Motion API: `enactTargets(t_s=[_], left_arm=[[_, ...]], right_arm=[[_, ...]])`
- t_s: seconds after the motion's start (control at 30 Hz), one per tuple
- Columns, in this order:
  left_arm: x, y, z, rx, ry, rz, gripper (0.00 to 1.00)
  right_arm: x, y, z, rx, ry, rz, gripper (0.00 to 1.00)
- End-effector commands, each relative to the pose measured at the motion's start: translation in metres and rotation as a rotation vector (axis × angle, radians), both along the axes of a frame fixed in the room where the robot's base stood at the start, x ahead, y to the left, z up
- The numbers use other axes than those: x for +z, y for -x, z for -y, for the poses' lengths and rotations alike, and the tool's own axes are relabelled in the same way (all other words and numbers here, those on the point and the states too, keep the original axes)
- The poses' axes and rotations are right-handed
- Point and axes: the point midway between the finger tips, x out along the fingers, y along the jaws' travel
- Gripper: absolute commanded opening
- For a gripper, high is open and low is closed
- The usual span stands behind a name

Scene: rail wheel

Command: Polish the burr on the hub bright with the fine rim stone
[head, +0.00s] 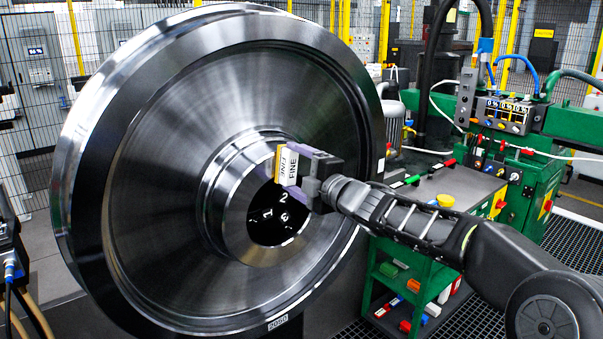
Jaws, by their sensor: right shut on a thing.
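The large steel rail wheel (150,190) stands upright at left and centre, its face toward me. Its raised hub (222,195) surrounds a dark bore in the middle. The burr cannot be made out, and the gripper and stone cover part of the hub. My left gripper is not in view.
A green cart (408,262) with coloured blocks on its shelves stands right of the wheel, below my right arm. A control box (505,113) with a percentage display is on the green machine behind. Mesh fencing (115,30) closes off the back.

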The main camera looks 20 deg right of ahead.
Motion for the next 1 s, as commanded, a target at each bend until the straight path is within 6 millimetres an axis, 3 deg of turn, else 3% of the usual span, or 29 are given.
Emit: enactTargets(t_s=[0.33,0.7,1.0], left_arm=[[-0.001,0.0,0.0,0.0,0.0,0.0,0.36],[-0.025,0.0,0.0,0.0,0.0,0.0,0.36],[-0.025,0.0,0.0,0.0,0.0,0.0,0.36]], right_arm=[[0.002,0.001,-0.005,0.007,-0.001,0.004,0.27],[0.0,0.013,-0.027,0.005,-0.003,0.004,0.27],[0.002,0.014,-0.029,0.003,-0.001,0.002,0.27]])
